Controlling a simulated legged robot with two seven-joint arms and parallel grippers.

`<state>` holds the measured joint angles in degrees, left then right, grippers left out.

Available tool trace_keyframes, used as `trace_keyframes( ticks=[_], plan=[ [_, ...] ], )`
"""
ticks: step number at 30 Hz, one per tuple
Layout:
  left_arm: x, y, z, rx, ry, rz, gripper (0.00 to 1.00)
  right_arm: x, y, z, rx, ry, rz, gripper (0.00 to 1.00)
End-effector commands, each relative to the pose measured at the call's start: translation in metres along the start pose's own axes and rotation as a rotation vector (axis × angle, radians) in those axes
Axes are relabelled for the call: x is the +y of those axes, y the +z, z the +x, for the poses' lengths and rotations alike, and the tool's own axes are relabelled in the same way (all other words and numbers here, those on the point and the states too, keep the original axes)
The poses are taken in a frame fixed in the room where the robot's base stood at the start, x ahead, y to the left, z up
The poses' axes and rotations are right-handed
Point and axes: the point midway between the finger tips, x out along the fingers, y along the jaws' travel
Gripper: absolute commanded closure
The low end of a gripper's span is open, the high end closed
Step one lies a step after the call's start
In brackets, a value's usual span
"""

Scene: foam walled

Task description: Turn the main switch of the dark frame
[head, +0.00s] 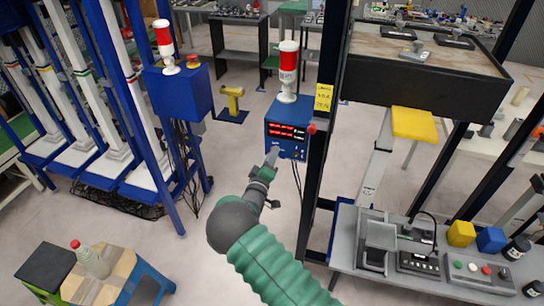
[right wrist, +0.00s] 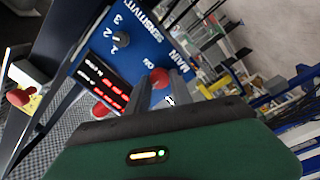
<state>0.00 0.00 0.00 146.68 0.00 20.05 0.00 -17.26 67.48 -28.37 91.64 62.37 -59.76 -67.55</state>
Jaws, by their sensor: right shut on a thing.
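The dark frame (head: 322,130) is a black upright with a blue control box (head: 288,112) fixed to it. The box has a red lit display, and a red-and-white lamp stands on top. In the right wrist view the box face (right wrist: 128,48) carries the words MAIN, ON and SENSITIVITY. The red main switch (right wrist: 160,77) is near MAIN and sits between my fingertips. My right gripper (head: 273,155) reaches the lower left of the box and is shut on the switch; it also shows in the right wrist view (right wrist: 159,88). The switch is hidden in the head view. My left gripper is not in view.
Another blue box (head: 180,93) with a lamp stands on a blue frame at left. A yellow tag (head: 323,97) hangs on the dark upright. A grey bench (head: 345,245) with devices is at lower right, a stool (head: 125,270) at lower left. Floor between is clear.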

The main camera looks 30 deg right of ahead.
Motion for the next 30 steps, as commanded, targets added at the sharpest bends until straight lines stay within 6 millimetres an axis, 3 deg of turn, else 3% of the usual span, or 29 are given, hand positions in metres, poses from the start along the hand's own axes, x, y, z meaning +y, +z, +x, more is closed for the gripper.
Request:
trace_keyframes(
  ticks=[19, 20, 21, 24, 30],
  plan=[
    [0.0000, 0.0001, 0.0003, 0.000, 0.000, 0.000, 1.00, -0.0037, 0.0001, -0.0014, 0.004, -0.010, -0.054, 1.00],
    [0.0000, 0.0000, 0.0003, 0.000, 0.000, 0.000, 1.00, -0.0037, 0.0001, -0.0014, 0.004, -0.010, -0.054, 0.71],
    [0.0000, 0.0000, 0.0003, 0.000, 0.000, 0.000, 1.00, -0.0036, 0.0002, -0.0014, 0.003, -0.010, -0.054, 0.66],
    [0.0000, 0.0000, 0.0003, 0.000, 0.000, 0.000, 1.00, -0.0027, 0.0002, -0.0011, 0.003, -0.008, -0.053, 0.52],
    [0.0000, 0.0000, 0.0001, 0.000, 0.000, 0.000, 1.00, -0.0009, 0.0003, -0.0010, 0.003, -0.005, -0.051, 0.52]
  ],
)
